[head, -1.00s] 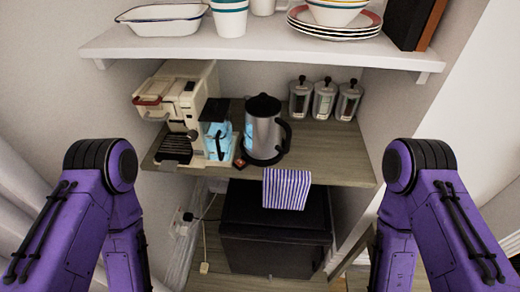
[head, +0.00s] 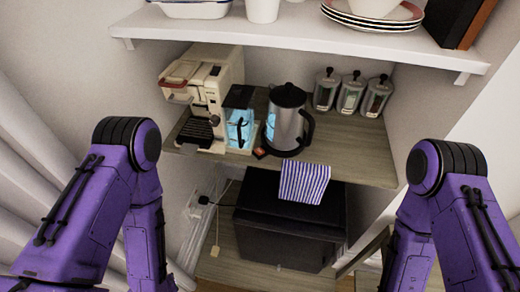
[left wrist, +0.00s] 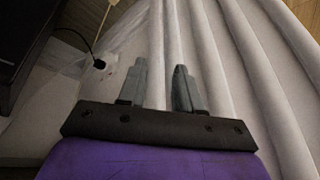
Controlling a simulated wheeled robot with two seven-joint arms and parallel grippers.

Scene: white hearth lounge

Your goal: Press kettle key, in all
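The kettle (head: 285,122) is a grey metal jug with a black lid and a black handle on its right side. It stands on the wooden counter (head: 350,150). A small reddish-brown piece (head: 260,153) shows at its base on the left; I cannot tell whether it is the key. In the left wrist view my left gripper (left wrist: 162,85) has its two fingers apart with nothing between them, in front of a pale curtain and away from the kettle. My right gripper is outside the views; only my purple arms show at the sides of the head view.
A cream coffee machine (head: 207,95) and a clear water container (head: 240,125) stand left of the kettle. Several canisters (head: 350,97) stand to its right. A striped cloth (head: 303,183) hangs over the front edge. A white shelf (head: 300,42) with dishes is above.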

